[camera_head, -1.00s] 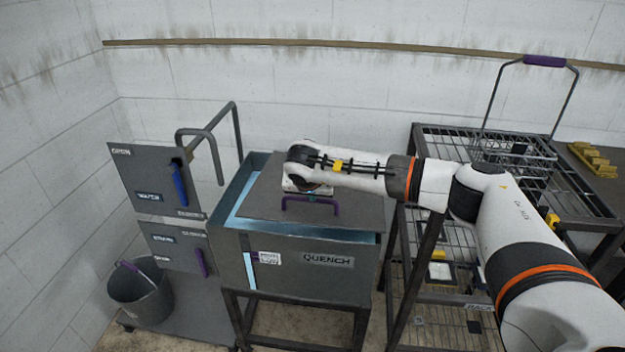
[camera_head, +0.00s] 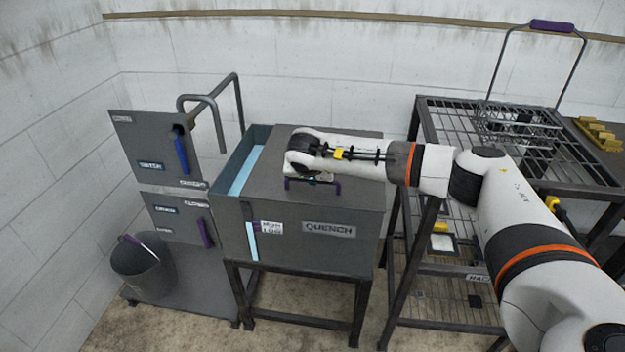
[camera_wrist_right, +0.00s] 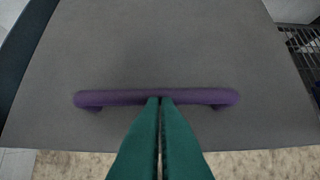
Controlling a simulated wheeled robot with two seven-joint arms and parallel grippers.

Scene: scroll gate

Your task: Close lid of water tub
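The grey water tub (camera_head: 290,247), marked QUENCH, stands on a dark frame in the head view. Its flat grey lid (camera_head: 266,185) lies over most of the top, with its front edge at the tub's front wall. A strip of blue water (camera_head: 242,172) shows along the left side. The lid's purple handle (camera_head: 338,187) is partly hidden by my right wrist; it crosses the right wrist view (camera_wrist_right: 110,98). My right gripper (camera_wrist_right: 160,99) has its green fingers together, tips overlapping the handle's middle, not visibly clamped around it. My left gripper is out of view.
Left of the tub are grey panels with a blue handle (camera_head: 181,156) and a purple handle (camera_head: 205,233), and a bucket (camera_head: 143,272). A wire rack (camera_head: 440,125) with a basket (camera_head: 515,125) stands close on the right.

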